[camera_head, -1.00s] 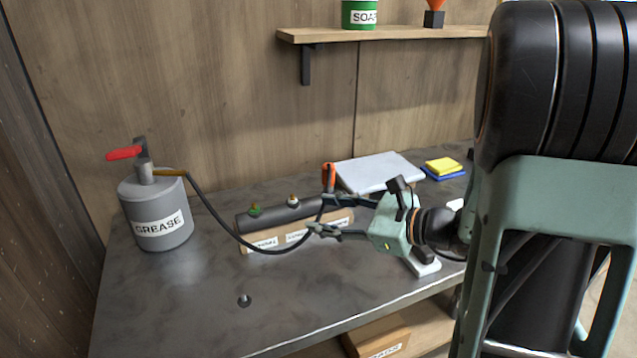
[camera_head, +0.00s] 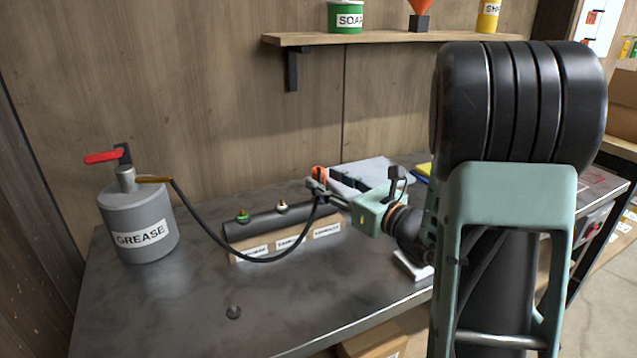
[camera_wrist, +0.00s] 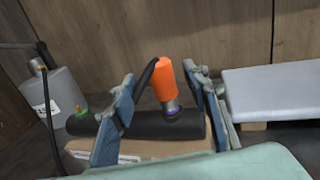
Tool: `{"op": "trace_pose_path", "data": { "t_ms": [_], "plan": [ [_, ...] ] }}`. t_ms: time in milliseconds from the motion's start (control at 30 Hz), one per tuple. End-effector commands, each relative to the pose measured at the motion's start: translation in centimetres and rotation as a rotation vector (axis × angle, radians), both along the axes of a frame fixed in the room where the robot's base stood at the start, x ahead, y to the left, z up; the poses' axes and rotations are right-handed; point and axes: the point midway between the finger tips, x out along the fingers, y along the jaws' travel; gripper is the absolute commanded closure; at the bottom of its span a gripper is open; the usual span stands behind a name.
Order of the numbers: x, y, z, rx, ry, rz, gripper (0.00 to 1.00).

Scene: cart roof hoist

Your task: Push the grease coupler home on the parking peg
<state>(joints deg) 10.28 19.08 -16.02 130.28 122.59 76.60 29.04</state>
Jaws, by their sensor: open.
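The orange grease coupler (camera_head: 319,172) on the end of the black hose (camera_head: 203,222) stands nearly upright at the right end of the dark pipe (camera_head: 262,223). In the wrist view the coupler (camera_wrist: 164,80) sits over a fitting with a purple ring (camera_wrist: 173,107); I cannot tell how far down it is seated. My gripper (camera_wrist: 164,77) is open, with a finger on each side of the coupler; contact is unclear. The head view shows the gripper (camera_head: 317,191) at the coupler, partly hiding it.
The grease pump (camera_head: 138,220) with a red handle stands at the bench's left. The pipe rests on a labelled wooden block (camera_head: 240,258) and carries green (camera_head: 242,215) and pale (camera_head: 281,205) fittings. A grey-white slab (camera_head: 372,173) lies behind the gripper. The front left bench is clear.

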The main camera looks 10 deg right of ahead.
Motion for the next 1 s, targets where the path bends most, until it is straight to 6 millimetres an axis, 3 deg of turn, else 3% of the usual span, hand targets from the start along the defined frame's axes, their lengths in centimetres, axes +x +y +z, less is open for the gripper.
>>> {"op": "trace_pose_path", "data": {
  "t_ms": [200, 467, 867, 1000],
  "plan": [
    [2.6, 1.3, 0.0, -0.001, 0.0, 0.001, 0.57],
    [2.9, 1.5, 0.1, 0.0, 0.0, 0.0, 0.57],
    [2.8, 1.5, 0.1, -0.001, 0.0, 0.001, 0.99],
    [2.8, 1.5, 0.1, -0.001, 0.0, 0.001, 1.0]
  ]
}}
